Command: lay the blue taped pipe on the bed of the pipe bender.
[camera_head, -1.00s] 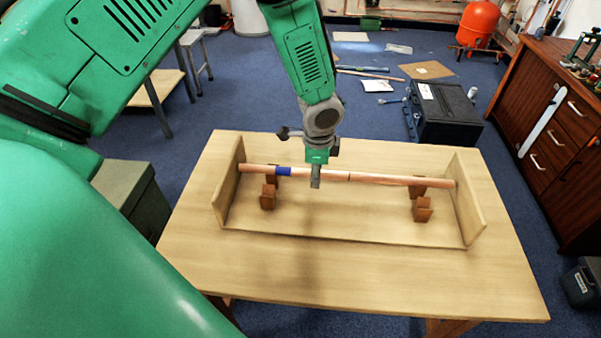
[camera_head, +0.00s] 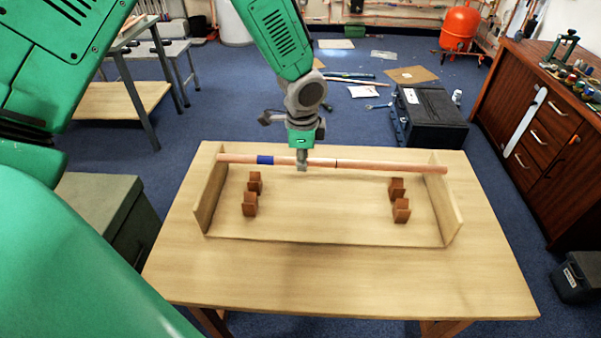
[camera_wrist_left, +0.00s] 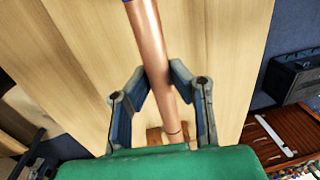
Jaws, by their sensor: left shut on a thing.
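The copper pipe with the blue tape band (camera_head: 265,160) is held level above the wooden cradle tray. My left gripper (camera_head: 302,164) is shut on it near its middle, to the right of the tape. In the left wrist view the pipe (camera_wrist_left: 150,45) runs between the two fingers (camera_wrist_left: 162,78), and a dark ring mark shows on it. The tape is just at that view's top edge. A green tool (camera_head: 565,45) on the brown cabinet may be the pipe bender; I cannot tell for sure. My right gripper is out of view.
The wooden tray (camera_head: 320,233) has end walls and several brown notched blocks (camera_head: 400,210), now empty. It stands on a wooden table (camera_head: 330,285). A black case (camera_head: 428,115) is on the floor behind. The brown cabinet (camera_head: 515,125) stands right, with clutter on top.

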